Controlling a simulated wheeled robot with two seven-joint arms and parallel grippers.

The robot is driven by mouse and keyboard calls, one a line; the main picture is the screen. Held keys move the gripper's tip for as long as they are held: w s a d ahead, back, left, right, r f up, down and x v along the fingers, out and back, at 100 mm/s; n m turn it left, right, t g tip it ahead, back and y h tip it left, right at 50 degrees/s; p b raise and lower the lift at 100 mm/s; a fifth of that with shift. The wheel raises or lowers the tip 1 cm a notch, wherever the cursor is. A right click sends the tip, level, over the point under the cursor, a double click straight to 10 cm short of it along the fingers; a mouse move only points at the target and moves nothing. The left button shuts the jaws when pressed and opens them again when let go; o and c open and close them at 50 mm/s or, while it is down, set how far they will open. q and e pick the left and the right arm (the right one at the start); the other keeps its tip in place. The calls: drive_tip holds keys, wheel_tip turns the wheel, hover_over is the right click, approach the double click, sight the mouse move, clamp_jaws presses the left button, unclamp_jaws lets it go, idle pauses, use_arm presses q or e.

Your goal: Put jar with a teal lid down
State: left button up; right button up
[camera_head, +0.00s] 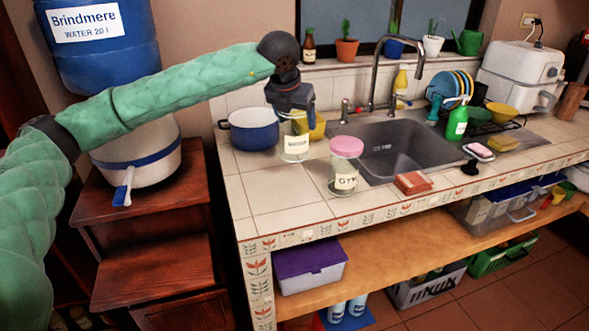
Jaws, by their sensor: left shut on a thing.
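My left gripper (297,117) reaches in from the left over the counter and points down. It is shut on a clear glass jar (295,152) with a white label. The jar is upright, and its top and lid are hidden by the gripper, so no teal shows. The jar's base is at or just above the tiled counter (287,193); I cannot tell whether it touches. My right gripper is not in view.
A jar with a pink lid (345,167) stands to the right, near the front. A blue pot (252,130) is on the left, and a yellow container (317,127) is behind. The sink (400,150) lies to the right. Front-left tiles are clear.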

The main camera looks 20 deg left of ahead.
sight(294, 149)
use_arm(q)
drive_tip(key=f, duration=0.2)
drive_tip(key=f+p, duration=0.1)
drive_tip(key=f, duration=0.3)
drive_tip(key=shift+w+a, duration=0.3)
drive_tip(key=shift+f+p, duration=0.65)
drive_tip(key=shift+f, duration=1.25)
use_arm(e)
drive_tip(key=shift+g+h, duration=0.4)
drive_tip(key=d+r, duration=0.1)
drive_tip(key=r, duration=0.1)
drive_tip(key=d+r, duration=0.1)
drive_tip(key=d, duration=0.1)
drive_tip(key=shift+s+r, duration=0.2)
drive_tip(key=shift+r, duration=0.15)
use_arm(q)
drive_tip(key=shift+s, duration=0.1)
drive_tip(key=shift+f, duration=0.1)
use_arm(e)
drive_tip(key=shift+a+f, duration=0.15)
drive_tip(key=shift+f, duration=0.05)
use_arm(q)
drive_tip(key=o, duration=1.2)
drive_tip(key=shift+o, duration=0.5)
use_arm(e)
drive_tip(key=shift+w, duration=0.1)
